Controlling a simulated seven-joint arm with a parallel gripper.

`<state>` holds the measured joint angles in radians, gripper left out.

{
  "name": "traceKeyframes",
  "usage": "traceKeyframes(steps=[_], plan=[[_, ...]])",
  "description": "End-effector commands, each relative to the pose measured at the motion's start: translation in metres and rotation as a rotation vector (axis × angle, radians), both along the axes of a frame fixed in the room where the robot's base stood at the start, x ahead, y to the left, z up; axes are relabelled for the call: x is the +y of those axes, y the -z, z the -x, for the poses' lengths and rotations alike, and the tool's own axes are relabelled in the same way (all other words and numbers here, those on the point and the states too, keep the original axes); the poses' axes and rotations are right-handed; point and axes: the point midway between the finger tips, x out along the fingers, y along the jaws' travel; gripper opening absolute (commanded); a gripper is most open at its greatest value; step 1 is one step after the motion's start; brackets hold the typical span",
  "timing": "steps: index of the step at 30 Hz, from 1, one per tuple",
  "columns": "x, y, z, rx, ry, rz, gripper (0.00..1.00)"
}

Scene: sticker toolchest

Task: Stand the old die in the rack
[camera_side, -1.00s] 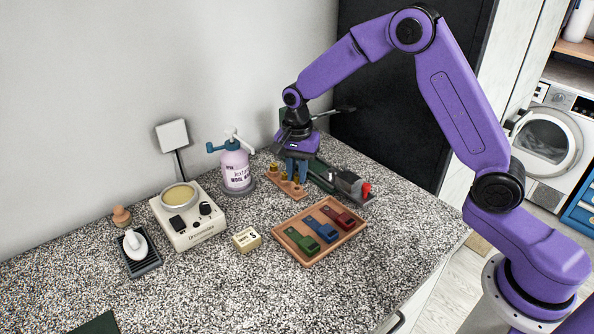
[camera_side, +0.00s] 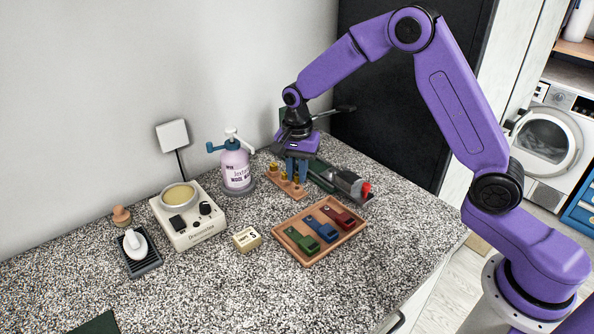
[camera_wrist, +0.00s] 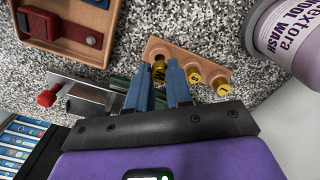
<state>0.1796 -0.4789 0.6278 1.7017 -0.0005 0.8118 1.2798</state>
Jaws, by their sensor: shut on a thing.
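In the side view the blue fingers (camera_side: 297,170) are at the right end of the rack (camera_side: 275,184), partly hiding the held die.
A grey tool with a red end (camera_side: 350,184) lies close right of the rack. The pink spray bottle (camera_side: 236,170) stands close left. In front are a wooden tray (camera_side: 277,236) of coloured pieces and a small cream block (camera_side: 246,239). Bare counter lies in front.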

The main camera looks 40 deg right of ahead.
Motion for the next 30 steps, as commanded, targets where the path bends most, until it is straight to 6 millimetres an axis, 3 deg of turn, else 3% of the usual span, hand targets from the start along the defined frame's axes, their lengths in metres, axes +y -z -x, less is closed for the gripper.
traceKeyframes(steps=[30], plan=[[0.000, 0.012, 0.000, 0.001, 0.000, 0.001, 0.00]])
